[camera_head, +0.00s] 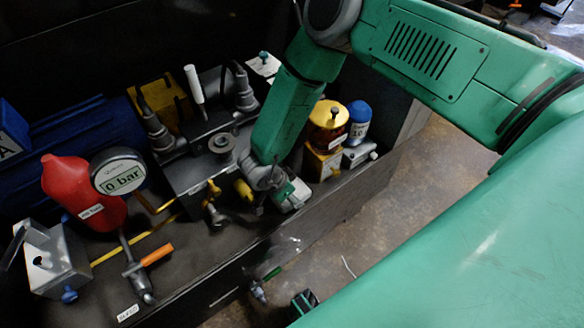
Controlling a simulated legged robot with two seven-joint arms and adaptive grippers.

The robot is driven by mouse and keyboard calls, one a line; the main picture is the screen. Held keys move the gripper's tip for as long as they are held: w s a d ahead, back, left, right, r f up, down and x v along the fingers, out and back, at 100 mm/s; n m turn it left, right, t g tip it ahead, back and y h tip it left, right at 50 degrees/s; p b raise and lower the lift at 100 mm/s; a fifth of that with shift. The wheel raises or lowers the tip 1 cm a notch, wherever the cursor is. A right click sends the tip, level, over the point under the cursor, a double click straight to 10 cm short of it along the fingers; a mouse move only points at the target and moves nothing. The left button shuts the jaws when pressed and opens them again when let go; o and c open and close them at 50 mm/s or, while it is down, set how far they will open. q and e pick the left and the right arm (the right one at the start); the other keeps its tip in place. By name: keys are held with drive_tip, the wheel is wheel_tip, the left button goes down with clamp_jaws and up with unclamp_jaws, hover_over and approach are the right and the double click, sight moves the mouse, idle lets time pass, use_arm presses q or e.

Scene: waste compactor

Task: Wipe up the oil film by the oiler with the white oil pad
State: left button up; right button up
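My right arm reaches in from the upper right and bends down over the dark bench. Its hand (280,195) is low near the bench's front edge, left of the yellow unit with an amber bowl (328,127), which looks like the oiler. The fingers are small and dark here, so I cannot tell whether they are open or shut. A whitish patch shows at the hand, but I cannot tell whether it is the white oil pad or part of the gripper. I cannot make out the oil film. My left gripper is not in view.
A blue-topped unit (357,121) stands right of the oiler. A red bottle (82,190), a gauge reading 0 bar (118,172), a grey block (52,262) and an orange-handled valve (156,255) stand at left. Metal fittings crowd the middle. Bare floor (400,200) lies beyond the bench's front edge.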

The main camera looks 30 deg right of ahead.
drive_tip(key=shift+d+r, duration=0.1)
drive_tip(key=shift+d, duration=0.4)
drive_tip(key=shift+w+d, duration=0.1)
drive_tip(key=shift+d, duration=0.35)
drive_tip(key=shift+p, duration=0.3)
wheel_tip(320, 180, up, 14)
drive_tip(key=p, duration=1.2)
drive_tip(key=shift+f, duration=0.2)
